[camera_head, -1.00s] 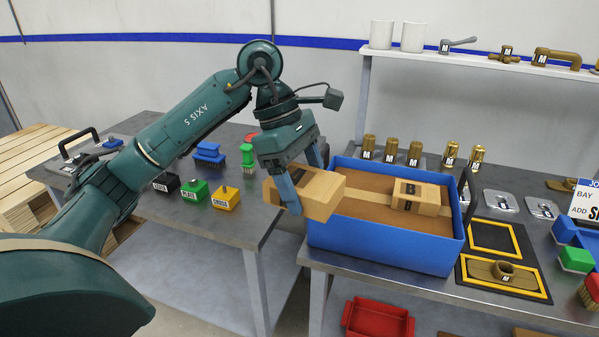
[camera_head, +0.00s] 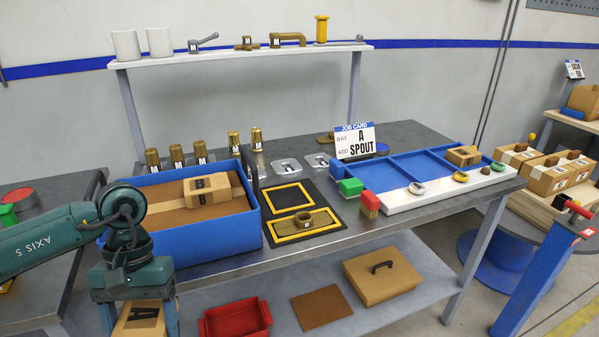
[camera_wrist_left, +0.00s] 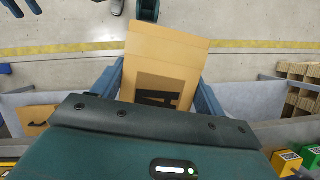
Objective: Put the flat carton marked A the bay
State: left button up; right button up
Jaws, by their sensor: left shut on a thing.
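My left gripper (camera_head: 140,316) is shut on the flat carton marked A (camera_head: 140,332), low in front of the bench at the lower left. In the left wrist view the carton (camera_wrist_left: 168,62) sits between the two blue fingers (camera_wrist_left: 157,95), its dark A label partly hidden by the gripper body. The blue bay tray (camera_head: 388,157), with dividers and a white front ledge, is on the bench to the right, well apart from the gripper. A job card (camera_head: 355,142) behind it reads bay A, add spout. My right gripper is not seen.
A blue bin (camera_head: 215,235) holding a carton marked B (camera_head: 208,190) stands beside my arm. A small carton (camera_head: 462,155) sits at the tray's right end.

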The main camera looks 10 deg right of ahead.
aim_at(383, 178)
jog(key=i+l, duration=0.1)
jog(key=l, duration=0.25)
jog(key=i+l+z, duration=0.15)
jog(key=l, duration=0.2)
jog(key=i+l, duration=0.15)
jog(key=l, duration=0.2)
jog(key=i+l+z, duration=0.1)
jog(key=l, duration=0.25)
jog(key=i+l, duration=0.2)
jog(key=l, duration=0.15)
jog(key=i+l+z, duration=0.15)
jog(key=i+l, duration=0.15)
jog(key=i+l+z, duration=0.2)
jog(key=i, duration=0.35)
